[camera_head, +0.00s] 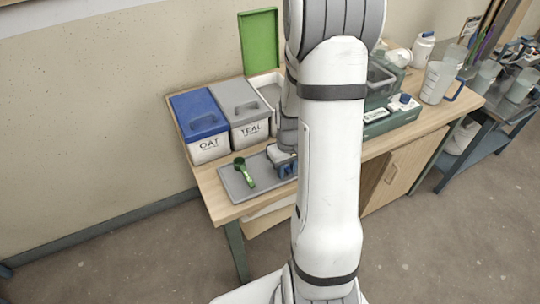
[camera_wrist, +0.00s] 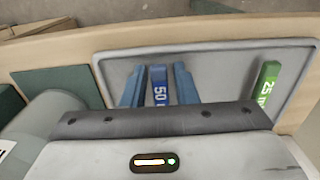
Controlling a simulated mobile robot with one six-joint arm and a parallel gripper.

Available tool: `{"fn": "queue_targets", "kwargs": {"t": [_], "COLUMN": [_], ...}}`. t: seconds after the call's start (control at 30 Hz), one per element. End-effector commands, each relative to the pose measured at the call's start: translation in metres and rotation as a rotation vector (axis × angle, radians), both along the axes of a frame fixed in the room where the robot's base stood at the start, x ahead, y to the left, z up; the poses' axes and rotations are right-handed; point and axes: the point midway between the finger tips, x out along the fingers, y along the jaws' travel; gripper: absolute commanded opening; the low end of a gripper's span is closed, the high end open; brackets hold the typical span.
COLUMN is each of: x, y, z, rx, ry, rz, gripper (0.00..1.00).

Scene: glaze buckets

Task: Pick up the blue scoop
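The blue scoop (camera_wrist: 160,92) lies on a grey tray (camera_wrist: 225,62); its handle, marked 50, shows in the wrist view. Its bowl is hidden behind my gripper body. My gripper (camera_wrist: 159,68) has its two blue-grey fingers apart, one on each side of the handle, with narrow gaps visible beside it. In the head view my gripper (camera_head: 284,166) is low over the right part of the tray (camera_head: 235,188), and I cannot tell scoop from fingers there.
A green scoop (camera_head: 244,172) lies on the tray's left part; its handle (camera_wrist: 268,84) is marked 25. Behind stand the blue-lidded OAT bucket (camera_head: 201,127), the grey-lidded TEAL bucket (camera_head: 240,112) and an open bin with a raised green lid (camera_head: 259,40). A clear pitcher (camera_head: 437,82) stands right.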

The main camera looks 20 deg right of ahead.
Motion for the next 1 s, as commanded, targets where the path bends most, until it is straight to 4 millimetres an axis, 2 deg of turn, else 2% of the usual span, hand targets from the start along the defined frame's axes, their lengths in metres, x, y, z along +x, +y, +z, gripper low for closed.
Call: {"fn": "queue_targets", "kwargs": {"t": [0.03,0.3,0.67,0.77,1.0], "x": [0.0,0.0,0.0,0.001,0.001], "y": [0.0,0.0,-0.001,-0.001,-0.001], "z": [0.0,0.0,0.003,0.012,0.059], "rx": [0.0,0.0,0.0,-0.001,-0.002], "ry": [0.0,0.0,-0.001,-0.003,-0.006], "rz": [0.0,-0.001,-0.001,-0.001,-0.002], "gripper": [0.22,0.0,0.0,0.0,0.0]}}
